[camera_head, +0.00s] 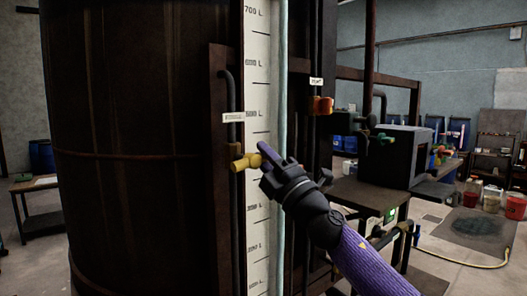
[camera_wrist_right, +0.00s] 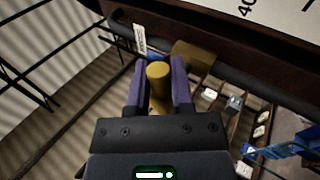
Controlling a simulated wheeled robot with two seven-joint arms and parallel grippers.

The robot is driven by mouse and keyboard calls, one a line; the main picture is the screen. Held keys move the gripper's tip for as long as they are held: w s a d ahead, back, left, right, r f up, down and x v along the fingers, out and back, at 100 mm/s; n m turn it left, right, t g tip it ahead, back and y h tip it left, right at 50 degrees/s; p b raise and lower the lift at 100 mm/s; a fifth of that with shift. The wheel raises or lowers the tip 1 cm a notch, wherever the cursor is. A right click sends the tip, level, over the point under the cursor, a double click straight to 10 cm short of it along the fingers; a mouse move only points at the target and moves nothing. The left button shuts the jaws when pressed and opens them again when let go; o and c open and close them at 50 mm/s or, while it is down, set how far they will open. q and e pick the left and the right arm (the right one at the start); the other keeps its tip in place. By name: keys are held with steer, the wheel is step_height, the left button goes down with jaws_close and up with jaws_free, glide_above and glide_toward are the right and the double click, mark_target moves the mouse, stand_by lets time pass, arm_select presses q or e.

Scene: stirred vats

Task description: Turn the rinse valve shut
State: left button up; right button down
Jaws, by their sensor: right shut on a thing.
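A yellow valve (camera_head: 245,162) sits on a dark pipe in front of the tall vat's level scale. The label above it is too small to read for sure. My right gripper (camera_head: 268,158) reaches it from the lower right. In the right wrist view, the two purple fingers of the gripper (camera_wrist_right: 158,88) are shut on the valve's yellow round handle (camera_wrist_right: 158,72), one finger on each side. The brass-coloured valve body (camera_wrist_right: 193,58) shows just beyond the fingers. My left gripper is in neither view.
The large dark vat (camera_head: 140,150) fills the left, with a white level scale (camera_head: 257,60) beside the valve. An orange valve (camera_head: 320,105) is up and to the right on another pipe. A grey box (camera_head: 390,155) stands on a bench at the right.

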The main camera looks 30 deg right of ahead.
steer(key=shift+f+m+t+h, duration=0.15)
steer(key=shift+m+t+h, duration=0.15)
steer(key=shift+m+h, duration=0.95)
steer(key=shift+m, duration=0.55)
steer(key=c, duration=0.5)
jaws_free()
steer(key=shift+d+f, duration=0.1)
steer(key=shift+c, duration=0.2)
steer(key=b+v, duration=0.6)
steer(key=v, duration=0.4)
